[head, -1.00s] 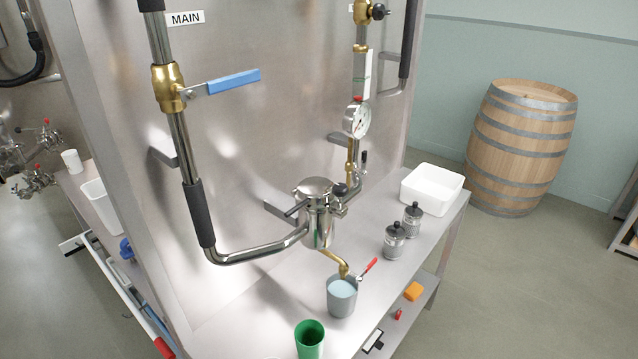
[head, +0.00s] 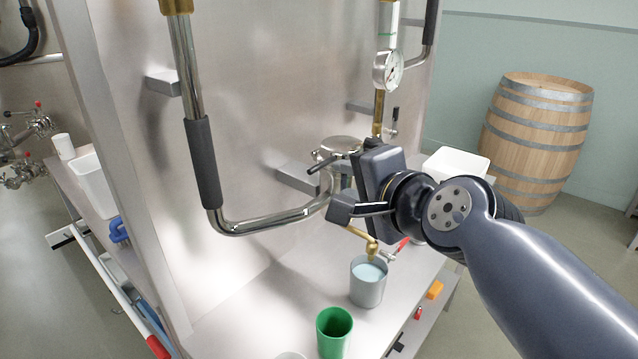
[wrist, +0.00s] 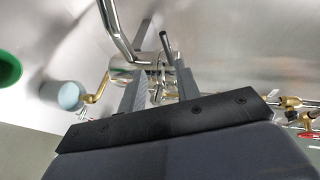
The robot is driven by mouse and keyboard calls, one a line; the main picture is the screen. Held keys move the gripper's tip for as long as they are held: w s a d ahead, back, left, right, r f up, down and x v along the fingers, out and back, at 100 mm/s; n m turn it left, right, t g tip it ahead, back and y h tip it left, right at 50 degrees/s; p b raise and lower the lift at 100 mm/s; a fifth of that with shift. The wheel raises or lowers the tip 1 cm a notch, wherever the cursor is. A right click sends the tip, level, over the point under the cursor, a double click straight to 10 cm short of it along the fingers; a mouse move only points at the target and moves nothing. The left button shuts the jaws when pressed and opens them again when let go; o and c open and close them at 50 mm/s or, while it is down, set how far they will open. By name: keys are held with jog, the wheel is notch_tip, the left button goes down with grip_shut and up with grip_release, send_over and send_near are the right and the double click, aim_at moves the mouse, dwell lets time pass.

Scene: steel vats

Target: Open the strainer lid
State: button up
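The strainer is a shiny steel canister on the pipe. Its round lid (head: 340,146) looks closed in the head view, with a thin bar handle (head: 322,163) pointing to the lower left. My gripper (head: 343,198) is at the right front of the strainer and hides much of its body. In the wrist view the two grey fingers of my gripper (wrist: 160,72) are apart, with part of the steel strainer (wrist: 150,76) showing between and beyond them. A dark-tipped rod (wrist: 166,46) also shows there. I cannot tell whether the fingers touch anything.
A bent steel pipe (head: 270,222) with a grey sleeve runs left of the strainer. A brass spout (head: 362,240) sits above a grey cup (head: 368,285) of pale blue liquid. A green cup (head: 334,330) stands in front. A pressure gauge (head: 387,71) is above right.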

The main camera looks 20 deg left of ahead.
aim_at(321, 167)
jog(key=x, duration=0.7)
jog(key=r+x, duration=0.1)
jog(key=x, duration=0.3)
jog(key=shift+a+r, duration=0.1)
jog(key=shift+a, duration=0.25)
grip_shut()
dwell(0.3)
